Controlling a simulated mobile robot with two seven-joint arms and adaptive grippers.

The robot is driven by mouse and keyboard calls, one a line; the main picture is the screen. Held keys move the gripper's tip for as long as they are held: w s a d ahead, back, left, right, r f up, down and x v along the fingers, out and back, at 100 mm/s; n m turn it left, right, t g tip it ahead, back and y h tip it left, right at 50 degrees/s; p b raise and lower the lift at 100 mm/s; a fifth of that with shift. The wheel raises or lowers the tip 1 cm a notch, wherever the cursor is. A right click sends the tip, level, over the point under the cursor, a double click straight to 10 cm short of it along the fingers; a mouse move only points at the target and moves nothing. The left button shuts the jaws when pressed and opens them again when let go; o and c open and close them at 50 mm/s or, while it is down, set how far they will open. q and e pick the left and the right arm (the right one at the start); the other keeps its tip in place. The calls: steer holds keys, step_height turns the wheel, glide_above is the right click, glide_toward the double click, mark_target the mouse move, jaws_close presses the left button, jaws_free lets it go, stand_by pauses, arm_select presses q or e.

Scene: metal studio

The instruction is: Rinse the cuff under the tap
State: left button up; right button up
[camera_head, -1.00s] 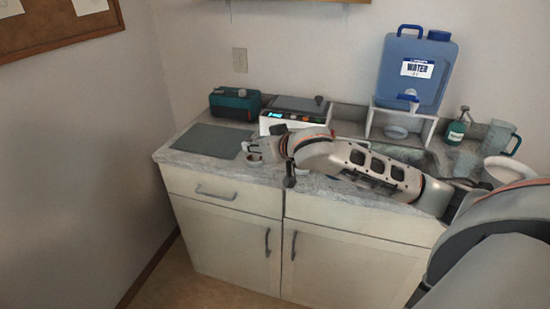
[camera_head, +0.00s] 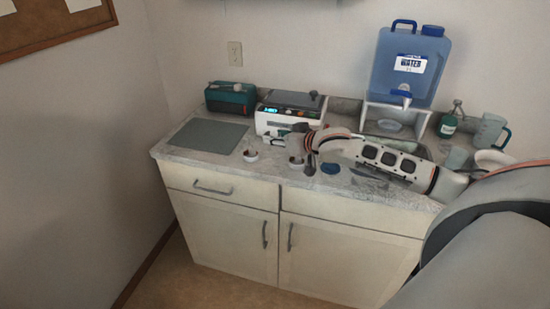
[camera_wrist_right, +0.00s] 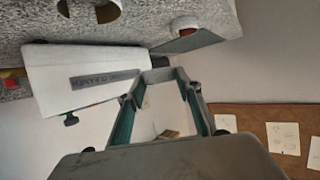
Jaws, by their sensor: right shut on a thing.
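My right gripper (camera_head: 276,139) is above the counter in front of the white device. In the right wrist view the gripper (camera_wrist_right: 158,85) has a small pale grey piece (camera_wrist_right: 158,75) between its fingertips. It appears to be the cuff, but its shape is hard to make out. The tap (camera_head: 401,92) is the white spigot low on the blue water container (camera_head: 395,68), which stands on a white stand at the back right. The gripper is well to the left of the tap. The basin below is partly hidden by my right arm. My left gripper is out of view.
Two small white round pieces with brown insides (camera_head: 250,156) (camera_head: 297,163) and a blue round thing (camera_head: 330,168) lie on the counter. A white device (camera_head: 288,112) and a teal box (camera_head: 231,98) stand behind. A soap bottle (camera_head: 448,124) and a pitcher (camera_head: 488,131) stand right. The grey mat (camera_head: 207,134) is clear.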

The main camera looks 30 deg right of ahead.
mark_target(277, 162)
step_height(277, 162, down, 8)
steer(key=shift+r, duration=0.2)
stand_by(0.3)
steer(key=shift+f, duration=0.2)
steer(key=o, duration=1)
steer(key=shift+b, duration=0.3)
steer(key=v, duration=0.5)
steer(key=shift+s+a, duration=0.25)
steer(key=shift+s, duration=0.2)
steer(key=shift+v, duration=1)
